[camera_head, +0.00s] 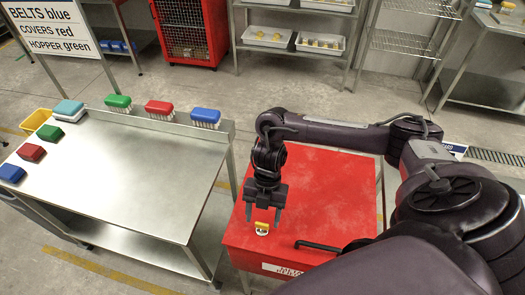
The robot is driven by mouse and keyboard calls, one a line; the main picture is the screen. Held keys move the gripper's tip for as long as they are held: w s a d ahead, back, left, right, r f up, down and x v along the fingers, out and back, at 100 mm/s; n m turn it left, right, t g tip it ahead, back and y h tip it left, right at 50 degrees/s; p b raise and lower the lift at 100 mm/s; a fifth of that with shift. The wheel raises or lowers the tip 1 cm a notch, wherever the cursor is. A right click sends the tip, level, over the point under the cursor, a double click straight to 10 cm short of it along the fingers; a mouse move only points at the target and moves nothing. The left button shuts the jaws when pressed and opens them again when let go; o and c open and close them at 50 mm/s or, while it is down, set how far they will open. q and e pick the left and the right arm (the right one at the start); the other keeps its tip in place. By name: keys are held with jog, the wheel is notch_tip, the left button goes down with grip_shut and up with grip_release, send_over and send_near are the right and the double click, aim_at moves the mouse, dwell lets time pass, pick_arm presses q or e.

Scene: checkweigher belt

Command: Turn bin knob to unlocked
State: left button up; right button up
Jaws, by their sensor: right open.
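The bin (318,180) is a red box with a flat, scuffed lid, right of the middle in the head view. I cannot tell whether the fingers touch the knob. The knob's exact setting is too small to read. My left gripper is not in view.
A black handle (318,246) stands on the lid's front, right of the knob. A white label (282,269) is on the bin's front. A steel table (125,175) with several coloured brushes stands to the left. My right arm covers the right side.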

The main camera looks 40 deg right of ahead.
jog(key=v, duration=0.6)
jog(key=shift+p, duration=0.35)
